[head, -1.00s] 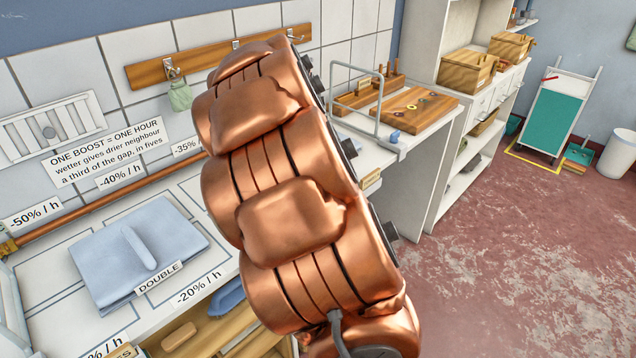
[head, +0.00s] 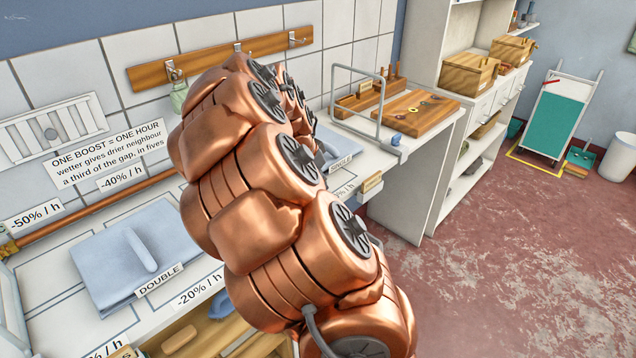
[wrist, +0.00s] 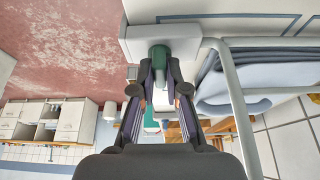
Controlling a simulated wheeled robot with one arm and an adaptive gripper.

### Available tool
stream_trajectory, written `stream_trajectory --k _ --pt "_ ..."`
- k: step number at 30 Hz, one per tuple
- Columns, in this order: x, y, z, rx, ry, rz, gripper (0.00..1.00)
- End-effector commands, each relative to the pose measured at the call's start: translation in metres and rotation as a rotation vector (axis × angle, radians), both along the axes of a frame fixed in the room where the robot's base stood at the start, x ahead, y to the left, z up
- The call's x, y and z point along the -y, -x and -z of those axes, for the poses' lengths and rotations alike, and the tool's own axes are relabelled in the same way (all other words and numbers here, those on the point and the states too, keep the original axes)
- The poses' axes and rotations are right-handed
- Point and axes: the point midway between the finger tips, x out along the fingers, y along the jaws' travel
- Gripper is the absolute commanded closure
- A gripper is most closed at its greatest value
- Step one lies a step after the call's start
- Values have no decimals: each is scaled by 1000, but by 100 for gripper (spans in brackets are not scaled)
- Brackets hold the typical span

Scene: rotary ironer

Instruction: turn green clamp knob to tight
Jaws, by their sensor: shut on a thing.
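In the wrist view the green clamp knob (wrist: 160,53) sits under a pale grey clamp block (wrist: 195,42) at the table edge. My gripper (wrist: 160,80) is shut on the knob, with one dark finger on each side of it. The fingers cover part of the knob, and no mark showing its turn is readable. In the head view my copper-coloured arm hides the gripper and the green knob.
The grey tube frame (wrist: 238,105) rises close to the right of my gripper in the wrist view. A folded blue cloth (head: 125,260) lies on the DOUBLE spot of the table.

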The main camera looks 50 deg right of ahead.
Motion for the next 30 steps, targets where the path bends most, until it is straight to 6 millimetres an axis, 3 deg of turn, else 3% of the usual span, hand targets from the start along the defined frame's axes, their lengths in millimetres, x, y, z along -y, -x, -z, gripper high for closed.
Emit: stream_trajectory --k 5,6,13,23,30 --pt "0 0 1 0 -2 1 100" --pt "0 0 1 0 -2 1 86" --pt "0 0 0 0 -1 0 62" --pt "0 0 -2 1 0 0 61" --pt "-11 -2 -29 4 4 -3 61"
